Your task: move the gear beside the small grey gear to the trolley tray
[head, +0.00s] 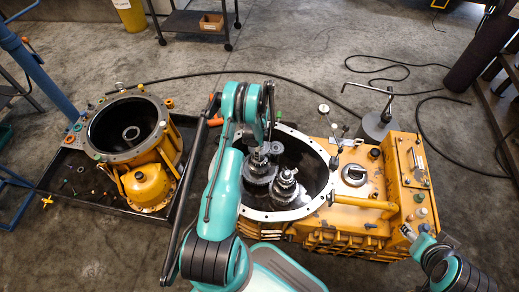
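An open orange transmission housing (378,215) stands at centre right, its round pale rim (318,150) facing up. Inside it are a stacked grey gear set (286,186) at the middle, a wide grey gear (258,172) to its left, and what looks like a small grey gear (277,148) behind. My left gripper (259,147) points down right above the wide gear; its fingers are too small and overlapped to tell whether they hold it. My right gripper (409,233) is at the lower right, beside the housing, away from the gears; its fingers are unclear.
A black tray (58,178) at left holds a second round housing (150,150) and several small coloured parts. A dark trolley (185,22) with a small orange box (211,22) stands at the back. A black hose (190,77) crosses the floor; open floor lies behind the housings.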

